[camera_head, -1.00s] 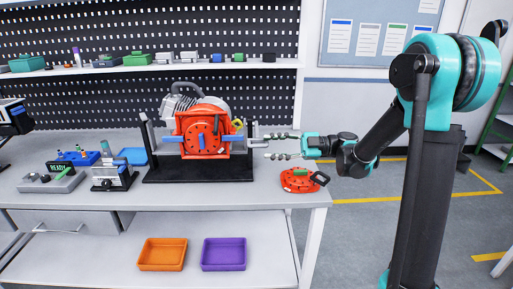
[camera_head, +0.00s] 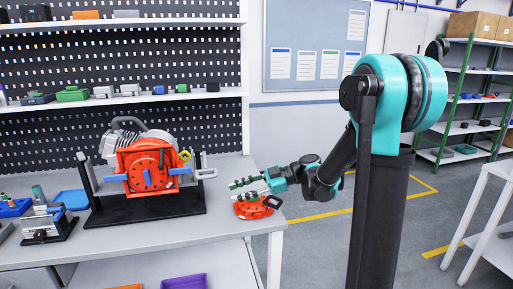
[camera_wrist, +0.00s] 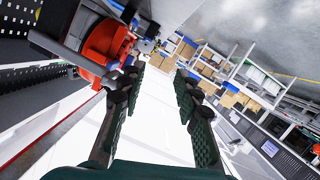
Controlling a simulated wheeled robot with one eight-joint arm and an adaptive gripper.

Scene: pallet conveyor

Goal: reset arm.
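My gripper (camera_head: 250,187) is in the head view at the right end of the workbench (camera_head: 230,235). Its fingers point left and stand apart with nothing between them. A round red part (camera_head: 253,208) lies on the bench just below or behind the fingers in that view; I cannot tell whether they touch. The wrist view also shows my gripper (camera_wrist: 155,95) with both dark green fingers spread and empty space between them. My arm reaches in from the right.
A red machine (camera_head: 150,165) stands in a black stand (camera_head: 145,210) left of my gripper. A blue tray (camera_head: 72,200) and small fixtures are further left. An orange bin and a purple bin (camera_head: 185,282) sit on the lower shelf. Open floor lies right of the bench.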

